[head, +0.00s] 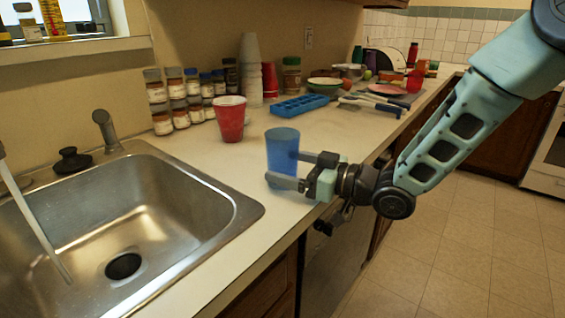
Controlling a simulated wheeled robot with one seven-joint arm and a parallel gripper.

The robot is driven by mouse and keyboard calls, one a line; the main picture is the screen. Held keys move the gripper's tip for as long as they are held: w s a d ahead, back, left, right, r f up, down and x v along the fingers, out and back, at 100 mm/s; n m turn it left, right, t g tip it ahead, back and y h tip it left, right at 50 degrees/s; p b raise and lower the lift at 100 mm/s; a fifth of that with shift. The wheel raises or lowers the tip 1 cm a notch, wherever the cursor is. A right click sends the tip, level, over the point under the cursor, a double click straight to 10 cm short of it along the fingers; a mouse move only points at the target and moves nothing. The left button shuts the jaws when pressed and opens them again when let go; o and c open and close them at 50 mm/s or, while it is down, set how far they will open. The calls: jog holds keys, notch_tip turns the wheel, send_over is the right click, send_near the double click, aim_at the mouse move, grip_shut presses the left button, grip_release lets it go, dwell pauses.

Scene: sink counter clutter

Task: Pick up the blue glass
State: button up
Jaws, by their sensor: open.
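The blue glass (282,150) is a see-through tumbler standing upright on the counter, right of the sink and near the counter's front edge. My gripper (284,169) reaches in from the right with its fingers level at the glass's lower half. One finger shows in front of the glass, and the other shows at its right side, partly behind it. The jaws are open. I cannot tell whether either finger touches the glass.
A red cup (230,119) stands behind and left of the glass. The steel sink (200,180) lies left. Bare counter surrounds the glass.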

jog(key=shift+w+a, duration=0.1)
jog(key=shift+a, duration=0.05)
jog(key=c, duration=1.2)
jog(key=shift+r, duration=0.15)
